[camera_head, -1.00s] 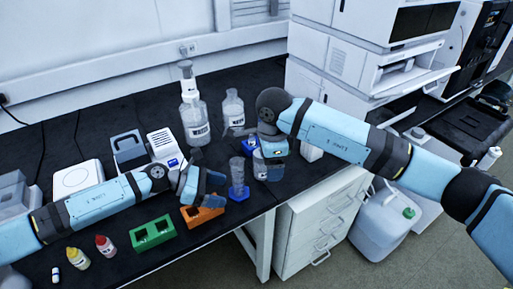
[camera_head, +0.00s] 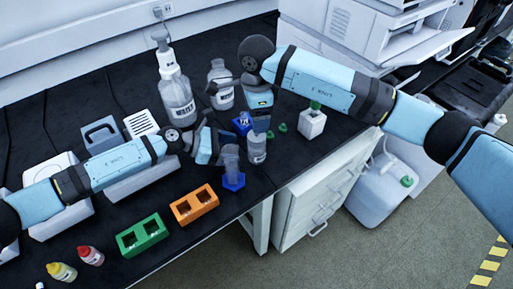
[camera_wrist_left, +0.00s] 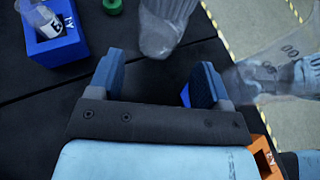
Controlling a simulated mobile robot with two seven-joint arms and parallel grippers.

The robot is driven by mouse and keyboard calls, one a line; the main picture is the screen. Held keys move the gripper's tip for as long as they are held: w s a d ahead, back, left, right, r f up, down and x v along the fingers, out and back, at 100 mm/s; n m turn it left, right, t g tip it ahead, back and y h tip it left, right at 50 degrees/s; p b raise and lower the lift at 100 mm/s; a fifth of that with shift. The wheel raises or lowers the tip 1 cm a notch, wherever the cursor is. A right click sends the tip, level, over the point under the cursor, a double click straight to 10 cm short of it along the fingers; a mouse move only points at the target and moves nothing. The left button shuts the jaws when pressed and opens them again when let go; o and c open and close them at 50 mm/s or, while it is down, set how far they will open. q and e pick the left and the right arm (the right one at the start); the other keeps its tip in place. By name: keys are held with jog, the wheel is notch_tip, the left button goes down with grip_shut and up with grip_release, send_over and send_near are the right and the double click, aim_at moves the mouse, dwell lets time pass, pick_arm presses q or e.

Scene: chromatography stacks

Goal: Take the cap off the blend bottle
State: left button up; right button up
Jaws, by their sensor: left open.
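A clear labelled bottle (camera_head: 257,149) stands in the middle of the table, its label too small to read. I cannot tell whether it is the blend bottle, and I see no clear cap on it. A clear bottle also shows ahead of the left fingers in the left wrist view (camera_wrist_left: 167,22). My left gripper (camera_head: 217,145) is open and empty, left of this bottle. It shows in the left wrist view (camera_wrist_left: 158,85) with its fingers apart. My right gripper (camera_head: 260,118) points down just behind the bottle; its fingertips are unclear. Two green caps (camera_head: 283,127) lie on the table.
A clear cylinder on a blue base (camera_head: 233,183) stands close to the left gripper. A blue holder (camera_wrist_left: 60,47) with a vial is behind. Orange (camera_head: 195,205) and green racks (camera_head: 141,236) are at the front. Larger bottles stand behind.

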aim_at(257, 136)
pick_arm(q)
jog(key=x, duration=0.6)
jog(key=shift+d+f, duration=0.1)
jog(key=shift+d, duration=0.25)
jog(key=c, duration=0.9)
jog(key=shift+c, duration=0.8)
pick_arm(e)
jog(key=shift+o, duration=0.9)
notch_tip(257, 136, up, 4)
jog(key=n, duration=0.3)
notch_tip(257, 136, down, 11)
jog(key=shift+w+f, duration=0.1)
